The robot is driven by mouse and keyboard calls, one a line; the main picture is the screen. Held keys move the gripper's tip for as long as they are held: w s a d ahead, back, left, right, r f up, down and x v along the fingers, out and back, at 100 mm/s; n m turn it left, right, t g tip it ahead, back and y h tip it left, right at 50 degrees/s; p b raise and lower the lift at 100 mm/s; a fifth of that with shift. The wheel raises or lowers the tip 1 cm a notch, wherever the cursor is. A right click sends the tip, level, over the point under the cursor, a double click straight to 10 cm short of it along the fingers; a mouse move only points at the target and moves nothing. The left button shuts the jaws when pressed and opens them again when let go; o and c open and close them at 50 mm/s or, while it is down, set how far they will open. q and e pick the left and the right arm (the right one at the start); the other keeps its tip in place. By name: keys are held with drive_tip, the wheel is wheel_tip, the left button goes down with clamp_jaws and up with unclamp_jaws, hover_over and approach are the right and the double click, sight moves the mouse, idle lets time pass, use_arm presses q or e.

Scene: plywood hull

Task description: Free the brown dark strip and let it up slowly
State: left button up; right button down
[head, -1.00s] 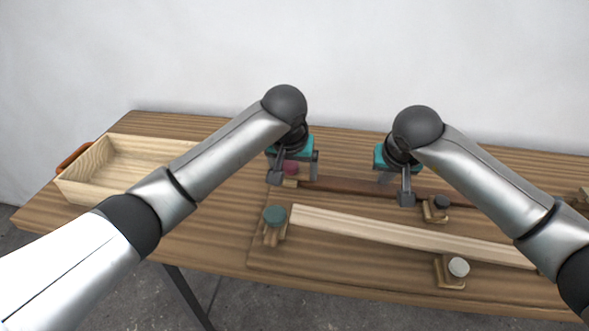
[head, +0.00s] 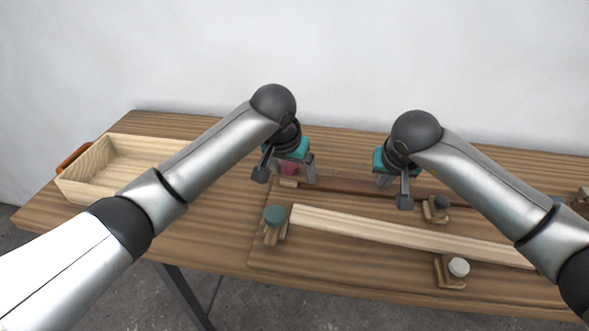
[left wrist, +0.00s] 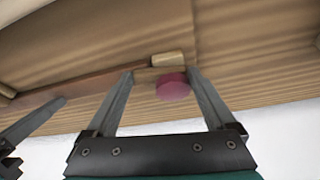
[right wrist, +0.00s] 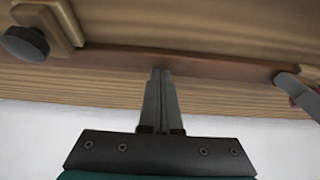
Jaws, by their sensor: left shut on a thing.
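The brown dark strip (head: 350,187) lies lengthwise at the back of the board. It also shows in the left wrist view (left wrist: 85,87) and the right wrist view (right wrist: 220,68). At its left end is a wooden clamp with a pink knob (left wrist: 174,87). My left gripper (head: 284,174) is at this clamp, with its fingers on either side of it. A clamp with a dark knob (head: 441,201) sits by the strip further right. My right gripper (head: 404,196) is shut, its fingertips together at the strip between the clamps; contact is unclear.
A pale strip (head: 400,233) lies in front, with a green-knobbed clamp (head: 275,215) at its left end and a white-knobbed clamp (head: 458,267) near its right. An open wooden tray (head: 85,186) stands at the left. The table between tray and board is clear.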

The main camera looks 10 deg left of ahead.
use_arm(q)
drive_tip(key=shift+m, duration=0.4)
use_arm(e)
drive_tip(key=shift+s+f, duration=0.1)
drive_tip(key=shift+f, duration=0.1)
use_arm(q)
drive_tip(key=shift+a, duration=0.1)
drive_tip(key=shift+s+a+r+m+g+h, duration=0.15)
drive_tip(key=shift+m+h, duration=0.2)
drive_tip(key=shift+m, duration=0.35)
drive_tip(key=shift+w+a+f+m+g+h, duration=0.15)
drive_tip(key=shift+m+h, duration=0.2)
drive_tip(key=shift+m, duration=0.35)
drive_tip(key=shift+s+d+r, duration=0.1)
use_arm(e)
drive_tip(key=shift+f, duration=0.1)
use_arm(q)
drive_tip(key=shift+a+m+g+h, duration=0.15)
drive_tip(key=shift+m+h, duration=0.1)
drive_tip(key=shift+m, duration=0.45)
drive_tip(key=shift+a+m+g+h, duration=0.15)
drive_tip(key=shift+m+h, duration=0.1)
drive_tip(key=shift+m, duration=0.45)
use_arm(e)
drive_tip(key=shift+s, duration=0.1)
